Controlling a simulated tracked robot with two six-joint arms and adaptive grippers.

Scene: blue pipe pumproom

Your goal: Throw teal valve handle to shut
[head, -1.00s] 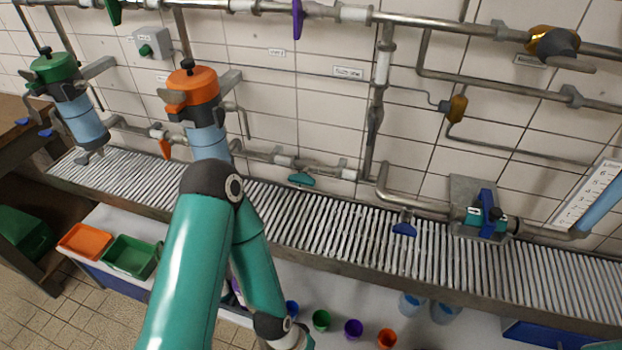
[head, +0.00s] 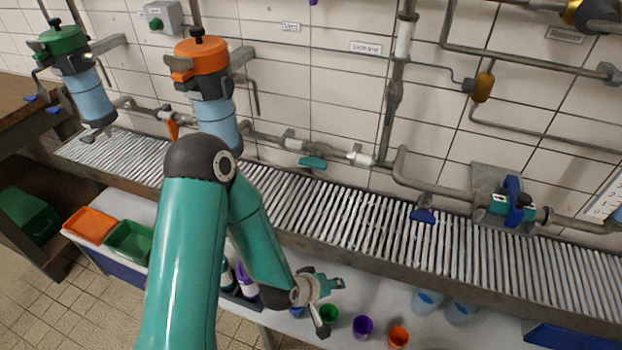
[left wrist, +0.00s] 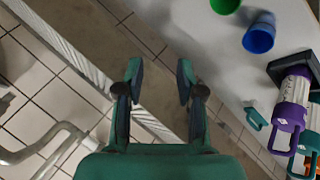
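The teal valve handle (head: 313,163) sits on the lower wall pipe, just above the slatted rack, near the middle of the head view. It looks roughly level, along the pipe. My left gripper (head: 331,306) is well below it, in front of the rack and over the white table. In the left wrist view my left gripper (left wrist: 158,82) has its two fingers apart with nothing between them. A small teal piece (left wrist: 255,118) lies near the bottles there; I cannot tell what it is. My right gripper is not in view.
The slatted rack (head: 365,215) runs under the pipes. A blue handle (head: 423,215) and a blue-and-teal valve (head: 512,203) are to the right. Cups, including a purple cup (head: 362,326), stand on the table by my gripper. An orange-topped filter (head: 202,70) is left.

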